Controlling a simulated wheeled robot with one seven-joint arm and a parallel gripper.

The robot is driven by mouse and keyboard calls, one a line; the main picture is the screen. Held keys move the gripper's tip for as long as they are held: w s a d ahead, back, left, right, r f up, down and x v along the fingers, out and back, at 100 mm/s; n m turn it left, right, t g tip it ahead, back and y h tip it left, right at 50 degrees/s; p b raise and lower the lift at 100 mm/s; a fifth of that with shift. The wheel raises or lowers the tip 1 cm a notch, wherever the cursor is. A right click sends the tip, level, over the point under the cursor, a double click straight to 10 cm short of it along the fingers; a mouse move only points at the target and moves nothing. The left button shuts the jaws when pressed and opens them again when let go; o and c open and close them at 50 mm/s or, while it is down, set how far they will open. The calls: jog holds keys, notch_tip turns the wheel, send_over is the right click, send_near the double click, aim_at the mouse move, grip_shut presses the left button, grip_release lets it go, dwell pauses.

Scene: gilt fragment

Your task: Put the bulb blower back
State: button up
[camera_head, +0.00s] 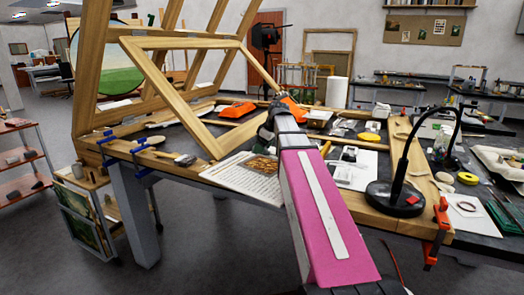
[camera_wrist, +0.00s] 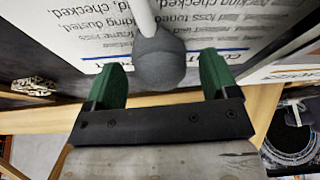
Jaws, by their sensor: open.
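The bulb blower (camera_wrist: 159,62), a dark grey rubber bulb with a pale nozzle, shows in the wrist view over a printed white sheet (camera_wrist: 70,38). My gripper (camera_wrist: 162,78) has two green fingers, spread apart, one on each side of the bulb. The bulb's rounded end sits between them, nearer the right finger, with a gap to the left one. I cannot tell whether any finger touches it. In the head view my pink-cased arm reaches over the workbench and I cannot make out the blower or the fingertips.
A wooden frame (camera_head: 142,62) leans over the bench's left side. A black desk lamp (camera_head: 395,197) stands at the right, near a red clamp (camera_head: 437,228). A printed sheet with a gilt picture (camera_head: 240,180) lies left of my arm. Tools and papers crowd the bench.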

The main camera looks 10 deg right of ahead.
jog(key=v, duration=1)
jog(key=shift+r, duration=0.4)
jog(key=shift+s+d, duration=0.1)
